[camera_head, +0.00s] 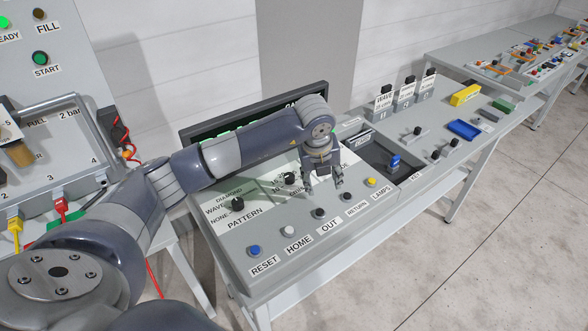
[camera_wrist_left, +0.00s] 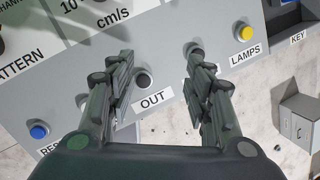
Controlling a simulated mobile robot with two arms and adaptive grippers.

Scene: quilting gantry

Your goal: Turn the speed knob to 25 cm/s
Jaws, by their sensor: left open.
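The speed knob (camera_head: 290,178) is a small black knob on the sloped grey console, right of the black PATTERN knob (camera_head: 238,204). Its printed scale is partly hidden by my arm, so its setting cannot be read. In the left wrist view only its edge (camera_wrist_left: 96,2) shows at the top, above "10" and "cm/s" printing. My left gripper (camera_head: 324,189) is open and empty, pointing down right of the speed knob and apart from it. In the left wrist view its fingers (camera_wrist_left: 160,58) spread above the OUT and RETURN buttons. My right gripper is not in view.
A row of buttons lies along the console front: blue RESET (camera_head: 254,251), white HOME (camera_head: 289,230), black OUT (camera_head: 318,213), black RETURN (camera_head: 347,197) and yellow LAMPS (camera_head: 371,181). A dark screen (camera_head: 215,128) stands behind.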

